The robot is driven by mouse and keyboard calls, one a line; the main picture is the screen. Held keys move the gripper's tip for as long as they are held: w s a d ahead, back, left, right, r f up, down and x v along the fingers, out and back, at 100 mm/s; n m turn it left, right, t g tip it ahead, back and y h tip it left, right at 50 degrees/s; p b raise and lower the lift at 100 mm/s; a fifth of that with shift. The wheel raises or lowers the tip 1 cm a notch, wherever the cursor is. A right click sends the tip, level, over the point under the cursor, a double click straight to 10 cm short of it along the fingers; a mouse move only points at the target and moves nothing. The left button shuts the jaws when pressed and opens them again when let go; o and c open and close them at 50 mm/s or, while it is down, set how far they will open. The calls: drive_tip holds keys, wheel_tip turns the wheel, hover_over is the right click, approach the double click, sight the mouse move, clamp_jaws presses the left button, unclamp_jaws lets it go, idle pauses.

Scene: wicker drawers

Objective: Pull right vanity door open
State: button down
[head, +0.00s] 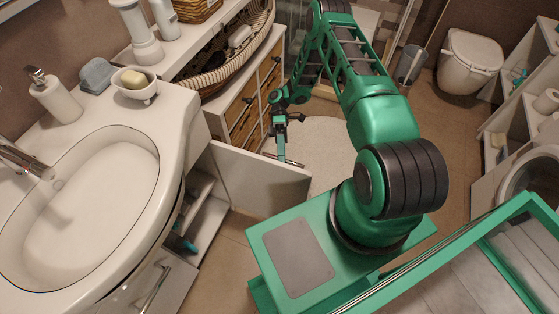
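The right vanity door (260,182) is a plain white panel. It stands swung out from the white vanity, with the cabinet interior (205,205) showing on its left. My gripper (282,157) is beyond the door's top edge, on the far side near its free end. A thin dark bar lies across the fingertips there; I cannot tell whether it is the door handle or part of my gripper. The fingers are too small and partly hidden to tell open from shut, or whether they touch the door.
The vanity top (180,110) with its sink is at left, holding a soap dispenser (52,97) and soap dish (135,86). Wicker drawers (243,120) stand behind the door. A pale rug (320,150) lies beyond.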

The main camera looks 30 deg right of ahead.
drive_tip(key=shift+w+f, duration=0.1)
drive_tip(key=shift+w, duration=0.1)
drive_tip(key=c, duration=1.7)
unclamp_jaws()
drive_tip(key=shift+s, duration=0.1)
drive_tip(key=shift+c, duration=0.2)
drive_tip(key=v, duration=1.1)
